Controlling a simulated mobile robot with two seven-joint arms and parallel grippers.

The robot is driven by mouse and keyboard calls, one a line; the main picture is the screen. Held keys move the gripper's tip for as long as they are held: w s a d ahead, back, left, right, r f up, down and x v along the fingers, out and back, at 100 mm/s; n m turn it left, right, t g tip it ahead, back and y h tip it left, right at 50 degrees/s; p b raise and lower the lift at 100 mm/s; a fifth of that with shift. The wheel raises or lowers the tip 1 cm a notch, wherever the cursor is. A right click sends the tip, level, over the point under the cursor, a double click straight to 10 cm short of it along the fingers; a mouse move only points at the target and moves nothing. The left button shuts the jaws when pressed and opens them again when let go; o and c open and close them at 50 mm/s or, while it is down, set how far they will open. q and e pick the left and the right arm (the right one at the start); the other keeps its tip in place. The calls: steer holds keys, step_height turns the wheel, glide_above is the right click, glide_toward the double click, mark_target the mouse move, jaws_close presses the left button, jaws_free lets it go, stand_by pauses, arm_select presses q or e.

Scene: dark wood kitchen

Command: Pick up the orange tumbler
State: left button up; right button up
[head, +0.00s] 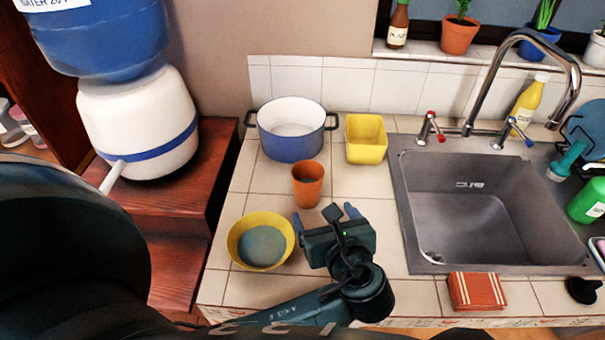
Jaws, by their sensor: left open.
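The orange tumbler (307,187) stands upright on the tiled counter, in front of a blue pot. My left gripper (325,216) is just in front of the tumbler and a little to its right. Its two blue-grey fingertips point away from me toward the back of the counter. They are spread apart with nothing held between them. The tumbler is outside the fingers. Whether the left fingertip touches its base I cannot tell. My right gripper is not in view.
A yellow bowl (260,240) sits left of the gripper. Behind the tumbler are the blue pot (290,146) and a yellow square container (366,142). A sink (470,209) lies to the right, with an orange striped cloth (477,291) at its front. Bare tiles lie between tumbler and sink.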

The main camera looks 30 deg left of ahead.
mark_target(305, 182)
arm_select(q)
steer(key=shift+w+a, duration=0.35)
steer(key=shift+w, duration=0.05)
steer(key=x, duration=1.2)
steer(key=shift+a+f+p, duration=0.1)
steer(key=shift+f+p, duration=0.1)
steer(key=shift+p, duration=0.1)
steer(key=c, duration=1)
steer(key=shift+c, duration=0.7)
steer(key=shift+r, duration=0.1)
